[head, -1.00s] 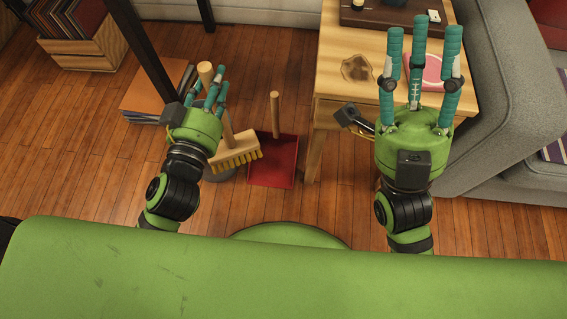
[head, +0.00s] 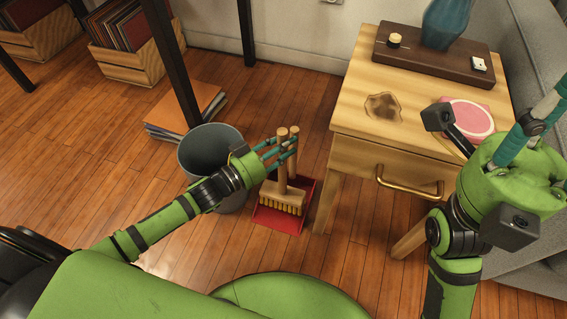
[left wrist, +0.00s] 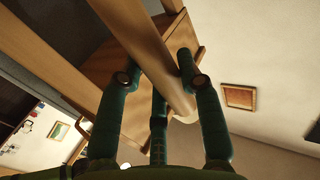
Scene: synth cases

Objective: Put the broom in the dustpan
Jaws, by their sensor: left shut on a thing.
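The broom (head: 283,198) has a wooden handle and a wooden head with yellow bristles. It stands nearly upright, its head over the red dustpan (head: 276,222) on the floor. I cannot tell whether the bristles touch the pan. The dustpan's own wooden handle rises just behind the broom handle. My left gripper (head: 283,147) is shut on the broom's handle near its top. In the left wrist view the pale handle (left wrist: 150,50) runs between the teal fingers. My right gripper (head: 546,108) is open and empty at the right, its fingertips partly cut off by the picture's edge.
A wooden side table (head: 350,118) with a drawer stands right of the dustpan, carrying a dark tray (head: 430,62), a blue vase and a pink item. A grey bin (head: 205,140) stands close on the left. Stacked folders (head: 185,108) lie behind it. Open floor lies in front.

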